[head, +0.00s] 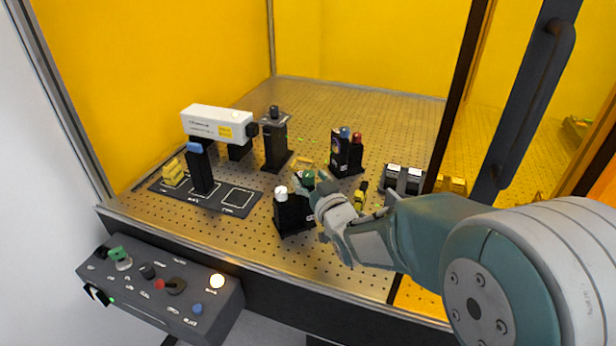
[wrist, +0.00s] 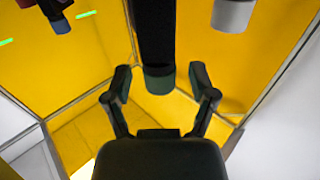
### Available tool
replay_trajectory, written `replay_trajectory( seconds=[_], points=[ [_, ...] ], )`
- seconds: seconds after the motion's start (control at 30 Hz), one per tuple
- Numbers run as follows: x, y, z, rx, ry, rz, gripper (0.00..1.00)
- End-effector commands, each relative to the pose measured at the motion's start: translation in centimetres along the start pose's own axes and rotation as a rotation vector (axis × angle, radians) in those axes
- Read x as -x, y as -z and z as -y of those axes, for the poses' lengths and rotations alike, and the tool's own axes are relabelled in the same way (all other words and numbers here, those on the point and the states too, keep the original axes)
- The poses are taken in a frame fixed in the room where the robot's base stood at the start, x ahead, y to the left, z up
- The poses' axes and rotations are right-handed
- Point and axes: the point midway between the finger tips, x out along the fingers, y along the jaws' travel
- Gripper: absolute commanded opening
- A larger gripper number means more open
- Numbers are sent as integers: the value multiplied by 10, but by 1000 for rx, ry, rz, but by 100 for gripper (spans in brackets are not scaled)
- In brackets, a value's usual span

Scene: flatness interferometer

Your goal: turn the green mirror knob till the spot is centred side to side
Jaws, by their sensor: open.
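The green mirror knob (head: 309,176) sits on a black mirror mount (head: 292,214) near the front of the perforated table. A white knob (head: 281,193) is on the same mount, to its left. My gripper (head: 313,187) reaches in from the right and partly hides the green knob. In the wrist view, my gripper (wrist: 161,82) is open, one finger on each side of the green knob's dark green end (wrist: 159,79). A gap shows on both sides. The white knob (wrist: 232,14) is at the upper right there. I cannot make out the spot.
A second mount with a blue knob (head: 345,132) and red knob (head: 357,138) stands behind. A white laser housing (head: 217,124) is at the left, a dark post (head: 275,145) beside it. A control box (head: 160,287) hangs in front. Yellow panels enclose the table (head: 390,110).

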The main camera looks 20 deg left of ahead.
Motion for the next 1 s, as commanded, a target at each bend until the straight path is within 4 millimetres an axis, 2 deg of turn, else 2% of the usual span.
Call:
replay_trajectory(
  seconds=[0.1, 0.37, 0.47, 0.5, 0.53, 0.57, 1.0],
  points=[
    [-7, 0, 0, 0, 0, 0, 74],
    [-8, 0, 0, 0, 0, 0, 74],
    [-8, 0, 0, 0, 0, 0, 33],
    [-8, 0, 0, 0, 0, 0, 16],
    [-8, 0, 0, 0, 0, 0, 2],
    [-8, 0, 0, 0, 0, 0, 0],
    [-10, 1, 2, 0, -65, -5, 0]
  ],
)
